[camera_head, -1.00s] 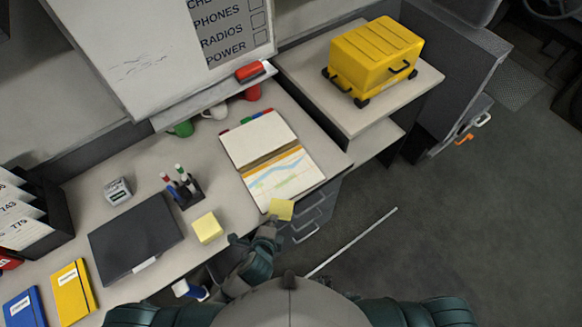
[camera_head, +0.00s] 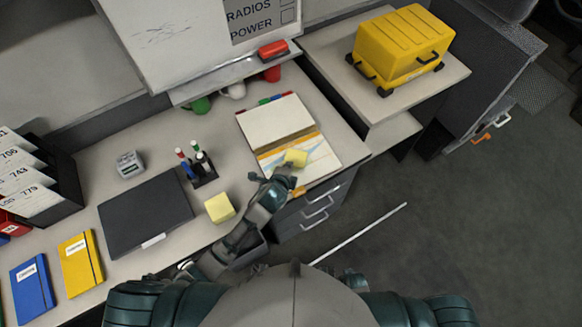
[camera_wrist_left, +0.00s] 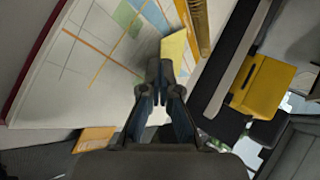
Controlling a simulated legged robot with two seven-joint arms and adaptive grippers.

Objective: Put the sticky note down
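A small yellow sticky note (camera_head: 296,158) is at the tip of my left gripper (camera_head: 289,176), over the lower page of the open binder (camera_head: 272,124). In the left wrist view the fingers (camera_wrist_left: 160,72) are close together with the sticky note (camera_wrist_left: 175,44) standing out from their tips. The gripper looks shut on the note's edge. The binder page with its coloured map lines (camera_wrist_left: 85,45) lies behind it. I cannot tell whether the note touches the page. My right gripper is not in view.
A yellow sticky note pad (camera_head: 220,208), a pen holder (camera_head: 203,172) and a closed black laptop (camera_head: 146,212) are left of the binder on the desk (camera_head: 100,173). Mugs (camera_head: 233,90) stand behind it. A yellow case (camera_head: 402,45) sits on the side counter at right.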

